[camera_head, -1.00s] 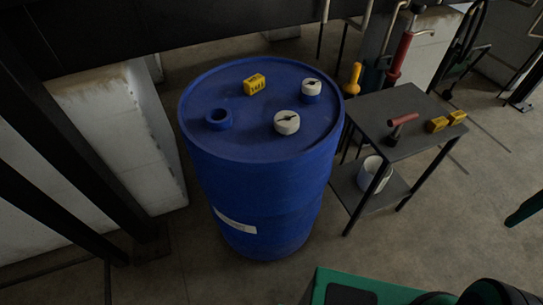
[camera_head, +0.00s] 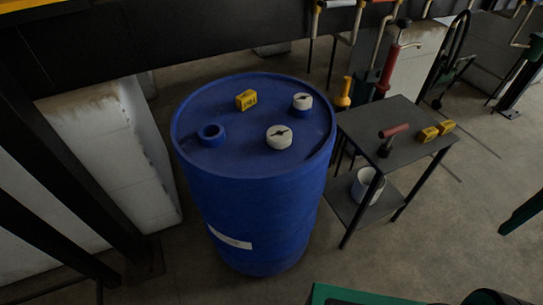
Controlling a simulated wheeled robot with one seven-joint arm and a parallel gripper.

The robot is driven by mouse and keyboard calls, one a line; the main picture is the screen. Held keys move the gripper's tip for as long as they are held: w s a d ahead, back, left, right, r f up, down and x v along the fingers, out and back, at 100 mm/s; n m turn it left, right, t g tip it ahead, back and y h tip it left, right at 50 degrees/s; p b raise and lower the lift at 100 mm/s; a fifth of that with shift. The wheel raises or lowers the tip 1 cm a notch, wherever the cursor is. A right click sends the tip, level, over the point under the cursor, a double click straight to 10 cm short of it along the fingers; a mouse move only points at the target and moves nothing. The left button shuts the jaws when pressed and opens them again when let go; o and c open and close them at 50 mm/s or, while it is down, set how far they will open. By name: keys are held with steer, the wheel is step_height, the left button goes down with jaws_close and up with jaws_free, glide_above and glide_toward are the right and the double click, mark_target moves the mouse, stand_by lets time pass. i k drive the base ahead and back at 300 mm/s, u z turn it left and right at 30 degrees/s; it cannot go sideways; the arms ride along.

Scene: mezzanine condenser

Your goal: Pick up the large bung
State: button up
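A large blue drum (camera_head: 255,205) stands upright on the floor, left of centre. On its top, a white bung (camera_head: 279,138) with a dark slot across it lies near the front right and looks the larger of two. A second white bung (camera_head: 302,100) sits on a blue neck at the back right. An open blue neck (camera_head: 211,135) at the left has no bung in it. Whether the larger bung lies loose or sits in an opening cannot be told. My gripper is not in view.
A yellow block (camera_head: 246,100) sits on the drum top. A dark side table (camera_head: 408,128) at right holds a red-handled tool (camera_head: 389,137) and yellow blocks (camera_head: 433,132); a white bucket (camera_head: 366,186) is on its lower shelf. White concrete blocks (camera_head: 125,160) flank the left.

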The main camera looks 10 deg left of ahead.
mark_target(278, 137)
steer(key=u, duration=2.15)
steer(key=k, duration=1)
steer(key=z, duration=0.95)
steer(key=i, duration=1)
steer(key=u, duration=0.05)
